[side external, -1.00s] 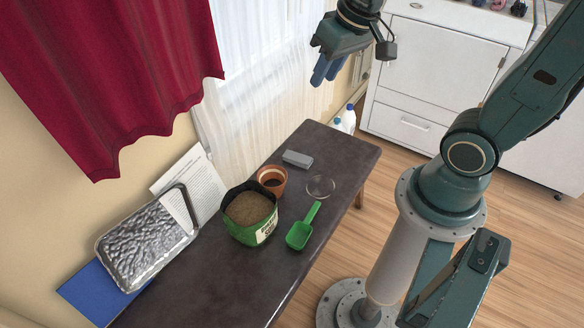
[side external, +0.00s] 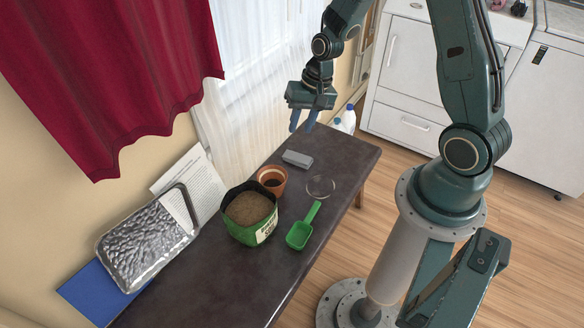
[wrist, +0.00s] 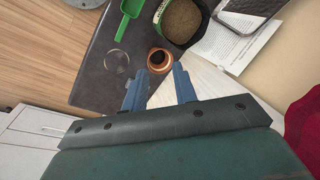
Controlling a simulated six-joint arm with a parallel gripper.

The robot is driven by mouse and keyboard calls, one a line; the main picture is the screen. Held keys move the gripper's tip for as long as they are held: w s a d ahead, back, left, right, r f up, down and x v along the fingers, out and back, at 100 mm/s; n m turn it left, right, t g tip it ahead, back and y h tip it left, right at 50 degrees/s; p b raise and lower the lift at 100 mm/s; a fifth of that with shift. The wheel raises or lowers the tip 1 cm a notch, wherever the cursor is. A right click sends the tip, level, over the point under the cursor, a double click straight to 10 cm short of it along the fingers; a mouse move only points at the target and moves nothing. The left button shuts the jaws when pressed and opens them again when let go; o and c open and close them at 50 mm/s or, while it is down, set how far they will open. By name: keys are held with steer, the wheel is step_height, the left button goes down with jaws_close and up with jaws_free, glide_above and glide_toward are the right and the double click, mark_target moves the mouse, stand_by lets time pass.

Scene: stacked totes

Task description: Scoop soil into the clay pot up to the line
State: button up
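A green bag of brown soil (side external: 250,209) stands open on the dark table; it also shows in the wrist view (wrist: 182,22). The small clay pot (side external: 272,180) stands just behind it, with something dark inside; it is also in the wrist view (wrist: 159,60). A green scoop (side external: 303,229) lies on the table in front of the bag, and part of it shows in the wrist view (wrist: 128,12). My gripper (side external: 302,127) is above the far end of the table, pointing down. Its blue fingers are apart and empty in the wrist view (wrist: 160,85).
A clear round dish (side external: 320,187) lies near the scoop. A grey block (side external: 297,159) lies behind the pot. A foil tray (side external: 148,241), a printed sheet (side external: 189,181) and a blue folder (side external: 100,290) are at the left by the wall. White bottles (side external: 347,120) stand beyond the table.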

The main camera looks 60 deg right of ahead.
step_height(320, 180, down, 14)
steer(key=s+d+m+y, duration=0.1)
steer(key=s+m+y, duration=0.1)
steer(key=m, duration=0.7)
glide_toward(306, 225)
step_height(306, 225, up, 3)
steer(key=s+a, duration=0.1)
steer(key=s, duration=0.2)
steer(key=shift+w+a+r+g+y, duration=0.1)
steer(key=shift+w+r+g+y, duration=0.1)
steer(key=shift+g+y, duration=0.15)
steer(key=shift+f, duration=0.1)
steer(key=shift+x, duration=4.25)
steer(key=shift+x, duration=2.55)
steer(key=shift+s, duration=0.1)
jaws_close()
